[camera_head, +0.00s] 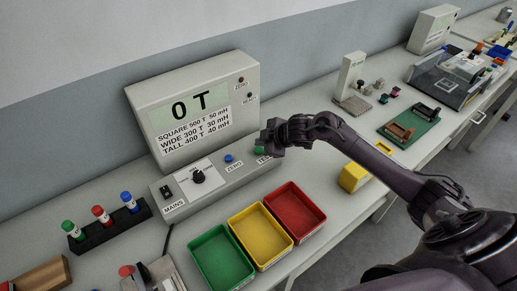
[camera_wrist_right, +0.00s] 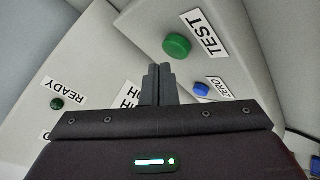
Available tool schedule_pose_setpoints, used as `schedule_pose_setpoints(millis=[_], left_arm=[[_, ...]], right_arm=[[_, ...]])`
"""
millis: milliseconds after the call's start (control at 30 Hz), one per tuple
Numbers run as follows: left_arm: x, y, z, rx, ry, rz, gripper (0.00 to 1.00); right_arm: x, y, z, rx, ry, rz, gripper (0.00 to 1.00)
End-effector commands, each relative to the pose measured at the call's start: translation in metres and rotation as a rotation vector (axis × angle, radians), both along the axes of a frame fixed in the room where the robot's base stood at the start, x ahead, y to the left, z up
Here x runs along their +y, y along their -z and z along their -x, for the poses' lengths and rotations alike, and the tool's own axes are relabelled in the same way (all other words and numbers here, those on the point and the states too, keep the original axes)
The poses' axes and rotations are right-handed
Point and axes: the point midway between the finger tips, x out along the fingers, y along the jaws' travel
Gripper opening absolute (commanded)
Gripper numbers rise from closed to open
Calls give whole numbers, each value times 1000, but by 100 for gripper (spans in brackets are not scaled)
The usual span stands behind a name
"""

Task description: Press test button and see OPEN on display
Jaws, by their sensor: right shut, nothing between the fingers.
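In the right wrist view the green TEST button (camera_wrist_right: 177,46) is beyond and slightly right of the shut, empty fingertips (camera_wrist_right: 157,72). I cannot tell whether they touch it. My left gripper is not in view.
Green (camera_head: 222,258), yellow (camera_head: 260,236) and red (camera_head: 295,211) bins stand in front of the tester. A black rack (camera_head: 110,226) with coloured-top pieces is at left. A yellow block (camera_head: 353,177) and a green board (camera_head: 409,127) lie right, near my forearm.

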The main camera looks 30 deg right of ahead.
Motion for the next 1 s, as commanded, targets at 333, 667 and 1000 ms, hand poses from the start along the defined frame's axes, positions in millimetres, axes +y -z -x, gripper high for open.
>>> schedule_pose_setpoints(millis=[333, 667, 1000], left_arm=[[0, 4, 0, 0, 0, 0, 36], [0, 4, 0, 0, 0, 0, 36], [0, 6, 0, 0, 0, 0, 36]], right_arm=[[0, 9, 0, 1, -1, 0, 0], [0, 9, 0, 0, 0, 0, 0], [0, 13, 0, 1, -1, 0, 0]])
